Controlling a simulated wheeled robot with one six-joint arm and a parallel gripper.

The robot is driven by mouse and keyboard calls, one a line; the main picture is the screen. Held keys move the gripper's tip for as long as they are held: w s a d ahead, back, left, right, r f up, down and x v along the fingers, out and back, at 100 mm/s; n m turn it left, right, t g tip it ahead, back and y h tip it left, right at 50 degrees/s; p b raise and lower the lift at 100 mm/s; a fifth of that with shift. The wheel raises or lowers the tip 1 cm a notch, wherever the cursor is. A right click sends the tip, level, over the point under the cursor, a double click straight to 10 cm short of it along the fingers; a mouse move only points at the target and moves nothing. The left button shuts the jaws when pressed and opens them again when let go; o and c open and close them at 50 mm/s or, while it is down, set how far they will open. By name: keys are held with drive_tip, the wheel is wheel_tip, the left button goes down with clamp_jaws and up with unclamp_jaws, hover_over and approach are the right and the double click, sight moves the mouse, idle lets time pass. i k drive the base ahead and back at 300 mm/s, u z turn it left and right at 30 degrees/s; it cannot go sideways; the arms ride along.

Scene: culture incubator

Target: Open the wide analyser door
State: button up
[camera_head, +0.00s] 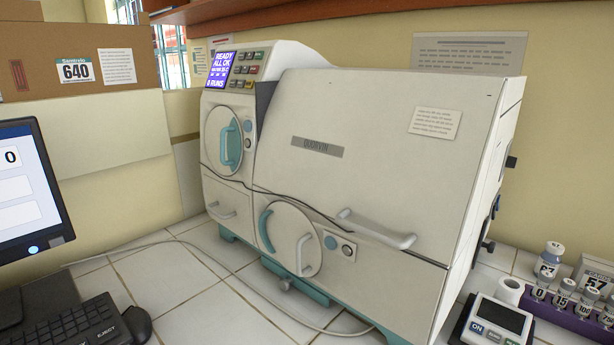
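The analyser (330,285) is a large off-white machine on a white tiled bench. Its wide door (385,130) is the big sloping front panel with a "QUORVIN" plate and a small paper note. The wide door looks closed; its lower edge meets the body along a dark seam. A pale bar handle (376,229) runs along its lower part. My gripper is not in this view.
Round hatches sit on the analyser's upper left (223,141) and lower front (290,238). A grey cable (235,272) lies on the bench. A monitor (30,190) and keyboard (70,332) stand left; a scale (497,322) and vial rack (565,312) stand right.

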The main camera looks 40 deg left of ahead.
sight(405, 159)
drive_tip(key=u, duration=1.1)
drive_tip(key=k, duration=0.2)
drive_tip(key=u, duration=0.45)
drive_tip(key=i, duration=0.25)
drive_tip(key=z, duration=0.25)
